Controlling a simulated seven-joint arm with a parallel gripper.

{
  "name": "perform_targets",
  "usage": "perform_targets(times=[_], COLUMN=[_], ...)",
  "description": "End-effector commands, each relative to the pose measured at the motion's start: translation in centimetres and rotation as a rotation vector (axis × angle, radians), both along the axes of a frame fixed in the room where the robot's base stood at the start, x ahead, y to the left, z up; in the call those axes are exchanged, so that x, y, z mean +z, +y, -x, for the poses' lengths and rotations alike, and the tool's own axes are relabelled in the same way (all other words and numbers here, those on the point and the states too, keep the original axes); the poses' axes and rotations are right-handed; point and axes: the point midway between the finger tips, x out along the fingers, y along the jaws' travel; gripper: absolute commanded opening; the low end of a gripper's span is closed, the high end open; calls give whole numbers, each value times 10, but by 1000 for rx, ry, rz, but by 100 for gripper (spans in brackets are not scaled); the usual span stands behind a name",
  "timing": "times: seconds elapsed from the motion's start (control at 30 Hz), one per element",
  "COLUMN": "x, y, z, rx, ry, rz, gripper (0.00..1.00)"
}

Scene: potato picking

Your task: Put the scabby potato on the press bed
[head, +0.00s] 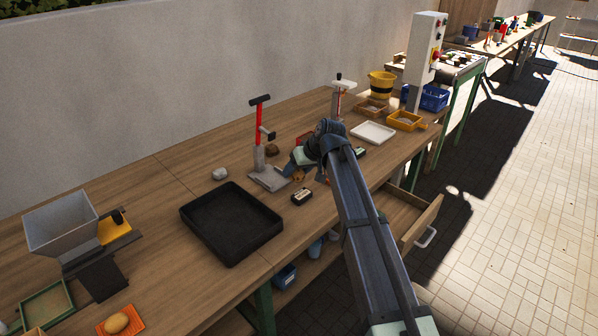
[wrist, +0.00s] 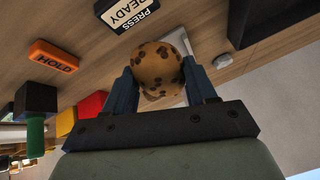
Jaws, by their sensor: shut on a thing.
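The scabby potato (wrist: 158,66), tan with dark brown spots, sits between the two blue fingers of my gripper (wrist: 160,72) in the wrist view. The fingers are shut on its sides. In the head view the potato (head: 298,176) shows small and partly hidden under my gripper (head: 301,167). The press with a red lever stands just left of my gripper, and its grey bed (head: 268,180) lies low at its foot. The potato appears beside the bed; its height above the table is hard to tell. A pale plate edge shows behind the potato in the wrist view.
A black PRESS READY sign (head: 302,197) is close in front of the press. A large black tray (head: 232,224) lies to the left. An orange HOLD block (wrist: 55,56) shows in the wrist view.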

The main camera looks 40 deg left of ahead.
Motion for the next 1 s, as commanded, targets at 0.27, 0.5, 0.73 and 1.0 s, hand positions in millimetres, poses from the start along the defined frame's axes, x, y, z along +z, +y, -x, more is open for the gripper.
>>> perform_targets(times=[0.27,0.5,0.73,1.0], x=[-7,-14,-20,-29], y=[18,36,53,73], z=[0,-1,0,0], rx=[0,-1,-1,0], ry=[0,1,1,0], rz=[1,0,1,1], gripper=[19,19,19,19])
